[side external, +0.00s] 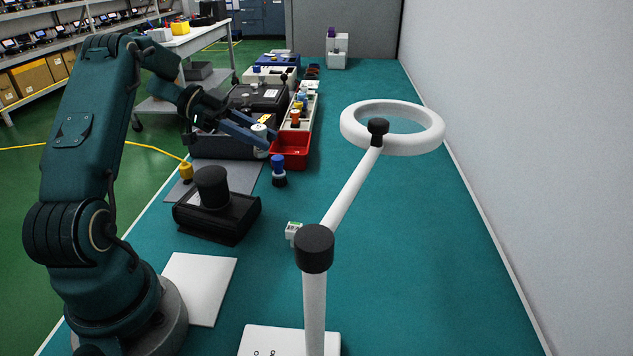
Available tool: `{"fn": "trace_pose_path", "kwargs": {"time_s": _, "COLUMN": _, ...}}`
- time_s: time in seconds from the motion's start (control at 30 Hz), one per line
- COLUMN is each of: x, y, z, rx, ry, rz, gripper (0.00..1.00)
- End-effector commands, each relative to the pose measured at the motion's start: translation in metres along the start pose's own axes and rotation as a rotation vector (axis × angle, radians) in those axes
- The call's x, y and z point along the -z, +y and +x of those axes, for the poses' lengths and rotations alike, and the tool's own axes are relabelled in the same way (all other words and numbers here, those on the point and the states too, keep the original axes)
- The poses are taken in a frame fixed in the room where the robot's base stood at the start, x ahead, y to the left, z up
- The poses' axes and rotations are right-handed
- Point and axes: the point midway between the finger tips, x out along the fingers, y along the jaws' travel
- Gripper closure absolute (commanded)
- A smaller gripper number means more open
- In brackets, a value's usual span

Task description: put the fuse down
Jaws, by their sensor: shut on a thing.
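My gripper (265,136) is at the end of my arm, above the work table left of the red bin. Its blue fingers are shut on a small pale cylinder (259,131), which looks like the fuse; the fingers hide part of it. The open red bin (291,163) stands just right of and below the fingertips in the picture. From this one view I cannot tell how high the fuse is held or whether it touches anything.
A blue-topped part (279,167) stands in front of the bin. A black device with a round knob (213,190) and a grey mat (238,176) are nearer. A white ring lamp (429,142) overhangs the table (420,260), whose right side is clear.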

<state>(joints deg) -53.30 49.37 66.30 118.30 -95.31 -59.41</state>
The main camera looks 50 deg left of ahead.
Motion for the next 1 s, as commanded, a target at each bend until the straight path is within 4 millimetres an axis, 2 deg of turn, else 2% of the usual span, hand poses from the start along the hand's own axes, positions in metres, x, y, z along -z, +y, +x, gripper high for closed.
{"fn": "trace_pose_path", "kwargs": {"time_s": 0.07, "x": -0.006, "y": -0.001, "z": -0.010, "rx": 0.011, "ry": 0.001, "rz": -0.004, "gripper": 1.00}}
{"fn": "trace_pose_path", "kwargs": {"time_s": 0.17, "x": -0.009, "y": -0.001, "z": -0.008, "rx": 0.012, "ry": 0.003, "rz": -0.005, "gripper": 1.00}}
{"fn": "trace_pose_path", "kwargs": {"time_s": 0.27, "x": -0.011, "y": -0.002, "z": 0.009, "rx": 0.007, "ry": 0.003, "rz": -0.007, "gripper": 1.00}}
{"fn": "trace_pose_path", "kwargs": {"time_s": 0.5, "x": -0.021, "y": -0.006, "z": 0.071, "rx": 0.007, "ry": 0.002, "rz": -0.006, "gripper": 1.00}}
{"fn": "trace_pose_path", "kwargs": {"time_s": 0.63, "x": -0.025, "y": -0.008, "z": 0.099, "rx": 0.008, "ry": 0.001, "rz": -0.006, "gripper": 1.00}}
{"fn": "trace_pose_path", "kwargs": {"time_s": 0.73, "x": -0.027, "y": -0.010, "z": 0.113, "rx": 0.011, "ry": 0.002, "rz": -0.004, "gripper": 1.00}}
{"fn": "trace_pose_path", "kwargs": {"time_s": 0.87, "x": -0.029, "y": -0.011, "z": 0.120, "rx": 0.014, "ry": 0.001, "rz": -0.005, "gripper": 1.00}}
{"fn": "trace_pose_path", "kwargs": {"time_s": 1.0, "x": -0.045, "y": -0.011, "z": 0.127, "rx": 0.013, "ry": 0.002, "rz": -0.009, "gripper": 1.00}}
